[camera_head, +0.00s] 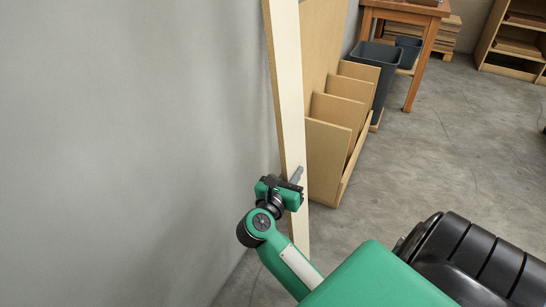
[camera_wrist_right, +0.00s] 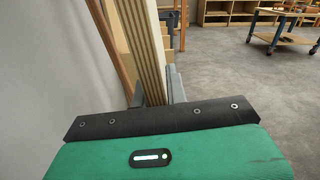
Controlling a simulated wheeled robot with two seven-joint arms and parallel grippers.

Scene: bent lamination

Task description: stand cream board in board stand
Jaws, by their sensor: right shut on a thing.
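The cream board (camera_head: 287,85) is tall and narrow from this side. It stands nearly upright close to the grey wall, and its lower end is partly hidden by my arm. My right gripper (camera_head: 291,183) is shut on the board's edge at its lower part. In the right wrist view the board (camera_wrist_right: 148,45) rises between the fingers (camera_wrist_right: 156,93). The board stand (camera_head: 328,158), a light wooden rack with several dividers, is just right of and beyond the board. A tan panel (camera_head: 322,40) rises upright at the stand's wall side. My left gripper is out of view.
The grey wall (camera_head: 130,130) lies close on the left. Dark bins (camera_head: 380,65) and a wooden table (camera_head: 410,15) stand beyond the stand. Shelves (camera_head: 520,40) are at the far right. The concrete floor (camera_head: 450,150) to the right is open.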

